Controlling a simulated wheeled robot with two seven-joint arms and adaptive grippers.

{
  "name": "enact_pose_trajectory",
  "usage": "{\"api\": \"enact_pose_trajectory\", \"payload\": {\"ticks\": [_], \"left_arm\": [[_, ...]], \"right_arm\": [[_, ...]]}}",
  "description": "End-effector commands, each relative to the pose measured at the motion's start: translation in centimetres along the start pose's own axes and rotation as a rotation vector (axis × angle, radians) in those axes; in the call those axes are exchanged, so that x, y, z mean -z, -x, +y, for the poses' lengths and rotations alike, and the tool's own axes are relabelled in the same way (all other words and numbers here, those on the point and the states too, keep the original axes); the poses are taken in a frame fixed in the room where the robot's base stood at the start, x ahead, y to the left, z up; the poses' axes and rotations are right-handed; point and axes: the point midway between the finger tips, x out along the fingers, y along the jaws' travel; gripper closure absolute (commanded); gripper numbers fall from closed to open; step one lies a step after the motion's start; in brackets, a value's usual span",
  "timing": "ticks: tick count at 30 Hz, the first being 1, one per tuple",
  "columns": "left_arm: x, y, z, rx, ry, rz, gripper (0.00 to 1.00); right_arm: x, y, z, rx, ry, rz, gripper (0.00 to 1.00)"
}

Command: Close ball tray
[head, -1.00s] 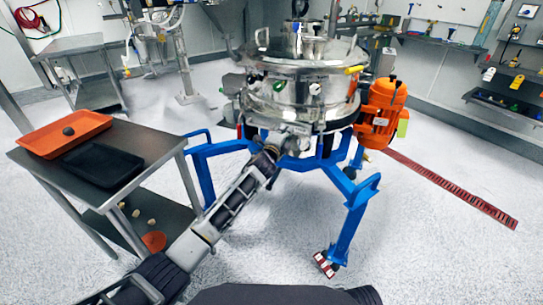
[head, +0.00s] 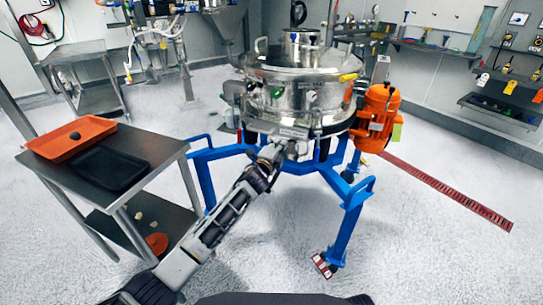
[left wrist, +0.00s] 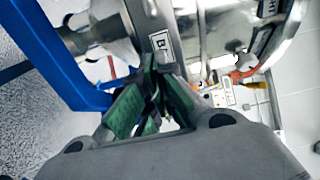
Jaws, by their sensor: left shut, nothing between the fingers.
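The steel sifter (head: 285,98) stands in the middle of the head view on a blue frame. The ball tray cannot be clearly told apart from the steel parts low on the sifter's front. My left gripper (head: 271,154) is at that front, just below the steel body; whether it touches is unclear. In the left wrist view its green-padded fingers (left wrist: 152,92) are shut with nothing held. A steel part with a small dark-marked label (left wrist: 160,41) lies just beyond the fingertips. My right gripper is not in view.
The blue frame's legs (head: 345,235) spread under the sifter, and an orange motor (head: 378,115) sits on its right. A steel table at left holds an orange tray (head: 55,146) with a dark ball (head: 74,135) and a black tray (head: 110,172). Floor at right is mostly clear.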

Motion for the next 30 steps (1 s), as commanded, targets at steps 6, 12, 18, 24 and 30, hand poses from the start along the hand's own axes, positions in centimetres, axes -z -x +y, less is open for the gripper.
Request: {"api": "enact_pose_trajectory", "payload": {"ticks": [6,12,18,24,30], "left_arm": [[-0.1,1.9,0.0,-0.001,0.0,-0.001,1.0],[0.0,3.6,0.0,-0.001,0.0,0.0,1.0],[0.0,5.5,0.0,-0.002,0.0,0.0,1.0],[0.0,7.0,0.0,-0.001,0.001,0.0,1.0],[0.0,7.8,0.0,0.0,0.0,0.0,1.0]], "right_arm": [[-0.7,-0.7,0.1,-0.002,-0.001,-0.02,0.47],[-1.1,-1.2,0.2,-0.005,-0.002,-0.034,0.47],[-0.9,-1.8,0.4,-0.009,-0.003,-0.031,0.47],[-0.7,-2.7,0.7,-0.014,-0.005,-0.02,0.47],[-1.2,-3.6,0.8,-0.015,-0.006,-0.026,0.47]]}}
